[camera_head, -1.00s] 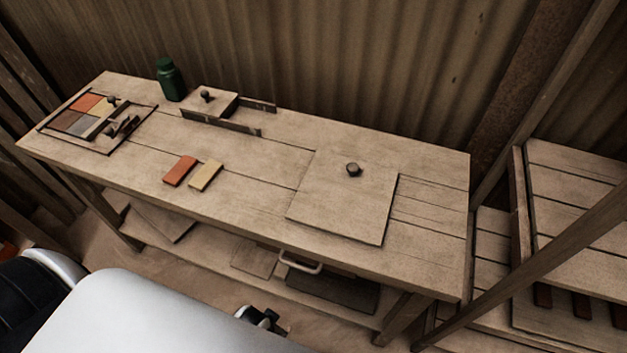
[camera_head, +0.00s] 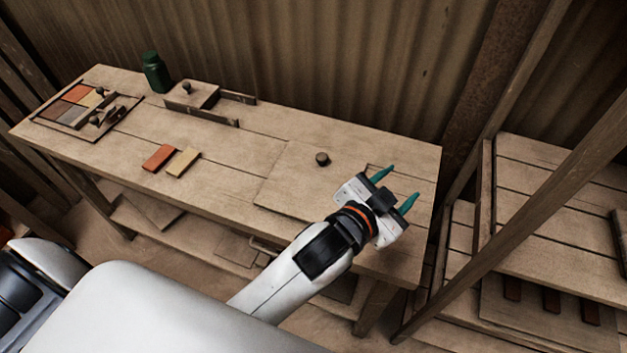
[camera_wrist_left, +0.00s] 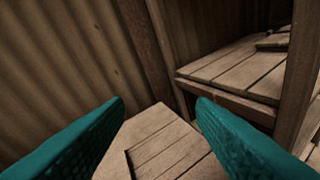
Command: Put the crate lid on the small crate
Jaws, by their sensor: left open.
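A flat square wooden board with a dark knob (camera_head: 290,180), which looks like the crate lid, lies on the right half of the workbench. My left gripper (camera_head: 403,182) is open and empty. It is over the right end of the bench, to the right of the knob, and hides the board's right side. In the left wrist view its teal fingers (camera_wrist_left: 160,108) stand wide apart with only bench planks and a rack beyond them. I cannot pick out the small crate for certain. My right gripper is not in view.
The workbench (camera_head: 225,150) also holds a tile tray (camera_head: 128,110), a green bottle (camera_head: 156,73), a small knobbed board (camera_head: 193,95) between rails, an orange tile (camera_head: 158,158) and a yellow tile (camera_head: 183,162). A slatted rack (camera_head: 560,200) with upright posts stands at right.

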